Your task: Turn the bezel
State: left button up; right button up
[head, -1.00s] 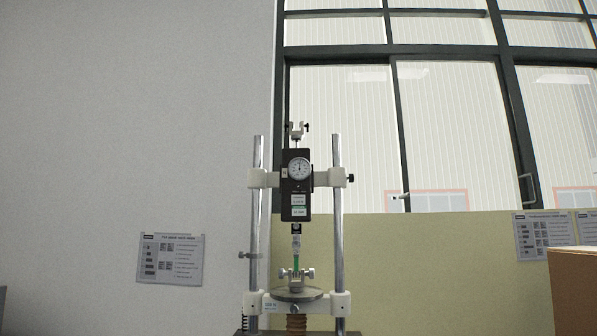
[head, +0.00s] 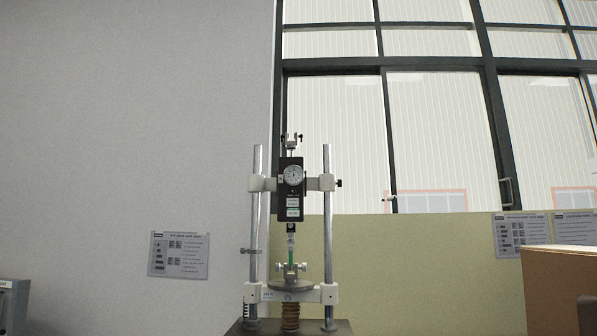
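The hardness tester (head: 291,200) stands ahead near the middle of the head view, with two upright steel columns. Its black gauge body carries a round white dial with a bezel (head: 293,175) around it. A green piece (head: 290,256) is held upright in the clamps below the gauge. The dial is too small to read. Neither of my grippers shows in the head view.
A grey cabinet (head: 14,305) is at the lower left. Printed sheets (head: 179,255) hang on the walls. A large window (head: 430,130) is behind.

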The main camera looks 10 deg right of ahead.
aim_at(289, 174)
jog(key=u, duration=0.05)
jog(key=k, duration=0.7)
jog(key=z, duration=0.75)
jog(key=i, duration=1.75)
jog(key=z, duration=0.5)
jog(key=k, duration=0.8)
jog(key=u, duration=1.2)
